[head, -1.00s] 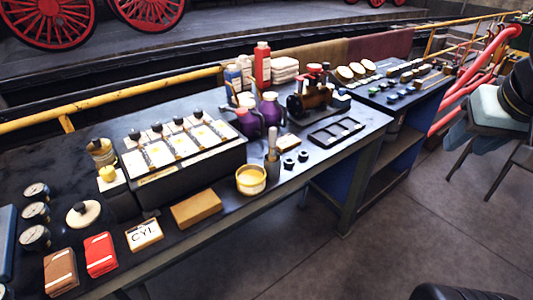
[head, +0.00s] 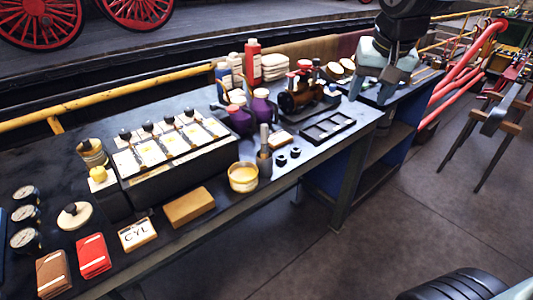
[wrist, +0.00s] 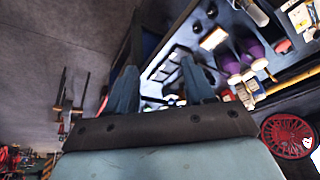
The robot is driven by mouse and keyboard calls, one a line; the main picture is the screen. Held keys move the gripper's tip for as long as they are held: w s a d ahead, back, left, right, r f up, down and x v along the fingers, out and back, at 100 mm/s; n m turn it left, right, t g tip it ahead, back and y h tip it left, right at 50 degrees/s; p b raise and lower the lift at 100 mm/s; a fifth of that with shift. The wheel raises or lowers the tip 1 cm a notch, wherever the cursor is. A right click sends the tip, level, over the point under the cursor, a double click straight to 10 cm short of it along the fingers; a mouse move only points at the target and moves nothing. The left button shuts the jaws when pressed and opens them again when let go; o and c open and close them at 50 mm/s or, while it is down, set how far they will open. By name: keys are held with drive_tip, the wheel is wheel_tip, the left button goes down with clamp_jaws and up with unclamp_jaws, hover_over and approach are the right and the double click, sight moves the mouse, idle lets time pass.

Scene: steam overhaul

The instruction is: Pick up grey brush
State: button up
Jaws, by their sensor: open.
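A grey upright tool (head: 264,150), with a pale grey handle and a wider dark lower end, looks like the grey brush. It stands on the dark bench near the front edge, just right of a yellow cup (head: 243,177). My gripper (head: 372,90) is at the upper right of the head view, over the far end of the benches, well apart from the brush. Its two fingers point down, spread and empty. In the wrist view, my gripper (wrist: 162,84) shows open with nothing between its fingers. I cannot make out the brush clearly there.
A tan block (head: 188,206) lies left of the cup.

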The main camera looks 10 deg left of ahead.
drive_tip(key=w+a+f, duration=0.2)
drive_tip(key=w+a, duration=0.1)
drive_tip(key=a, duration=0.8)
approach(265, 136)
drive_tip(key=shift+n+g+h, duration=0.3)
drive_tip(key=shift+g, duration=0.1)
drive_tip(key=w+f, duration=0.2)
drive_tip(key=f, duration=0.1)
drive_tip(key=w+f, duration=0.1)
drive_tip(key=f, duration=0.1)
drive_tip(key=shift+w+a, duration=0.3)
drive_tip(key=shift+w, duration=0.1)
drive_tip(key=shift+x, duration=2.75)
drive_tip(key=shift+s+a, duration=0.1)
drive_tip(key=shift+a, duration=0.1)
clamp_jaws()
